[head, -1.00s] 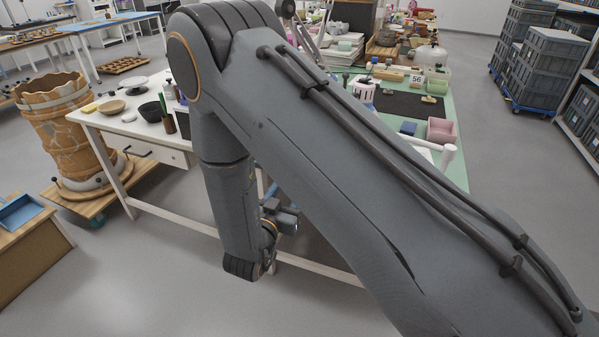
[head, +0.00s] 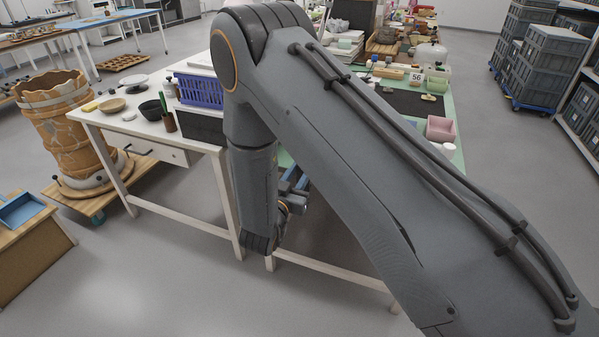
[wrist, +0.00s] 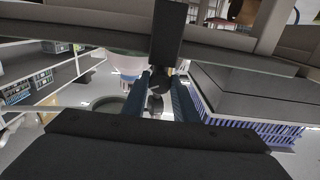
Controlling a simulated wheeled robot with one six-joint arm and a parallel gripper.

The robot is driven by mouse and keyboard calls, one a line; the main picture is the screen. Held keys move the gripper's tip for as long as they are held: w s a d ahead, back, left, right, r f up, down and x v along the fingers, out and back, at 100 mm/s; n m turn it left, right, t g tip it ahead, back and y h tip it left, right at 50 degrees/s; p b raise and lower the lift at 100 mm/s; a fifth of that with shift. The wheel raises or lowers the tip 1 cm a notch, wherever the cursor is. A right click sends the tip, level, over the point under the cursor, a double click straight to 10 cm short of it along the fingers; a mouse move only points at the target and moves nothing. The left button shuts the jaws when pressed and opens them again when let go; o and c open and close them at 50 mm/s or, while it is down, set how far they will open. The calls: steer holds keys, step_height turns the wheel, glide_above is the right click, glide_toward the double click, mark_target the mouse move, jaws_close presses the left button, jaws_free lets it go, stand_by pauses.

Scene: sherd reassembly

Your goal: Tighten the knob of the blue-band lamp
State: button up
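I cannot make out the blue-band lamp or its knob with certainty in either view; my arm covers much of the workbench. My gripper (head: 294,184) hangs low in the head view, in front of the benches, partly hidden by my own arm. In the wrist view, my gripper's two blue fingers (wrist: 160,92) stand apart. A small dark rounded thing shows between them; I cannot tell what it is or whether they touch it.
A white table (head: 112,122) with bowls and a purple basket (head: 198,91) stands left of my arm. The basket also shows at right in the wrist view (wrist: 262,127). A green-topped bench (head: 448,118) with a pink block (head: 439,129) lies behind.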

steer(key=shift+m, duration=1.6)
steer(key=o, duration=1.1)
steer(key=shift+c, duration=0.2)
steer(key=shift+s, duration=0.1)
steer(key=b+v, duration=0.1)
steer(key=v, duration=0.6)
steer(key=shift+s+a, duration=0.15)
steer(key=shift+s, duration=0.15)
